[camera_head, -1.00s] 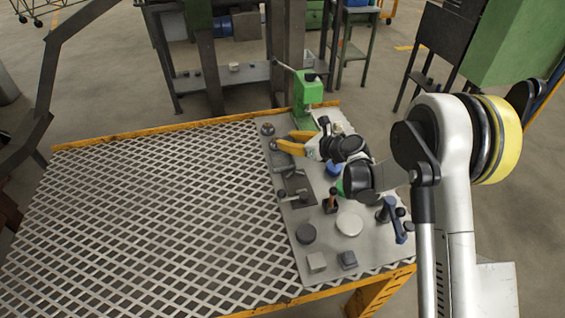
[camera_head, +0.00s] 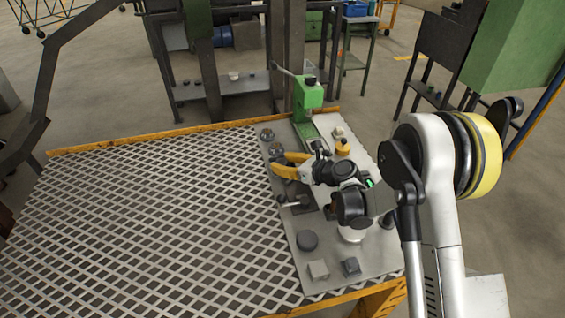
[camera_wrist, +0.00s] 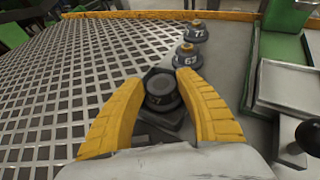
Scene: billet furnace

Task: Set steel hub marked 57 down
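My gripper (camera_wrist: 163,84) has two curved yellow fingers, also seen in the head view (camera_head: 279,168) above the left side of the grey board. A dark round steel hub (camera_wrist: 162,92) sits between the fingertips, which appear to press on its sides. Its number is not clearly readable. Dark flat shapes lie below it; I cannot tell whether it touches them. Beyond the fingers stand two more hubs with brass-coloured tops, one marked 71 (camera_wrist: 193,33) and a nearer one that seems marked 67 (camera_wrist: 187,58). In the head view the held hub is largely hidden by the fingers.
A green press (camera_head: 307,95) stands at the board's back edge. A dark disc (camera_head: 307,240), a light block (camera_head: 318,269) and a dark block (camera_head: 351,266) lie at the front. The slatted table (camera_head: 150,220) to the left is bare.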

